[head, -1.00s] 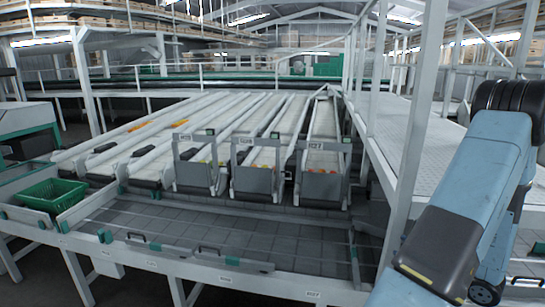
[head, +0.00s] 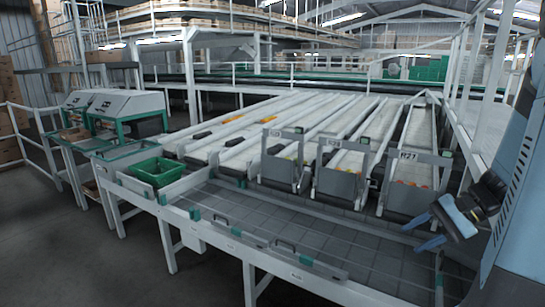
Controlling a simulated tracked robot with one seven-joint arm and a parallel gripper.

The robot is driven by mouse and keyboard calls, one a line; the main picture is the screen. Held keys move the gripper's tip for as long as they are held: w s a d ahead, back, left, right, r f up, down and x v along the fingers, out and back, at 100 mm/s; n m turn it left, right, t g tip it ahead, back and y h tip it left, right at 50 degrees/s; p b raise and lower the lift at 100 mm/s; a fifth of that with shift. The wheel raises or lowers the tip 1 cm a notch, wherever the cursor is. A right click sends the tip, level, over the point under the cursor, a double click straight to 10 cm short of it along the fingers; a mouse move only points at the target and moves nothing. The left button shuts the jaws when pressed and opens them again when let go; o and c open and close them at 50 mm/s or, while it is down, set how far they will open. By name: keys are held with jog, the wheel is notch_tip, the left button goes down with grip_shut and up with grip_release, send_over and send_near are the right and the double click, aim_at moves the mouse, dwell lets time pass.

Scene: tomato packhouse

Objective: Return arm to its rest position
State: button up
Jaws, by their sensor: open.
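My arm (head: 515,170) stands at the right edge of the head view, pale blue and partly cut off by the frame. My gripper (head: 415,236) shows just left of it, with pale blue fingers and a dark wrist. Its fingers are apart and I see nothing between them. In the picture it lies in front of the right part of the grey tiled sorting table. I cannot tell its exact height above the table.
The grey sorting table (head: 262,224) with white legs stands ahead. Several sloped lanes (head: 300,118) end at its back, some with tomatoes. A green crate (head: 158,170) sits at its left end. Machines (head: 120,104) stand farther left. The floor (head: 90,245) at the lower left is clear.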

jog(key=s+a+r+n+t+h, duration=0.3)
jog(key=s+a+r+n+h, duration=0.5)
jog(key=a+r, duration=0.3)
jog(key=shift+s+r+n+h, duration=0.2)
jog(key=shift+r+n+h, duration=0.3)
jog(key=shift+r+n, duration=0.3)
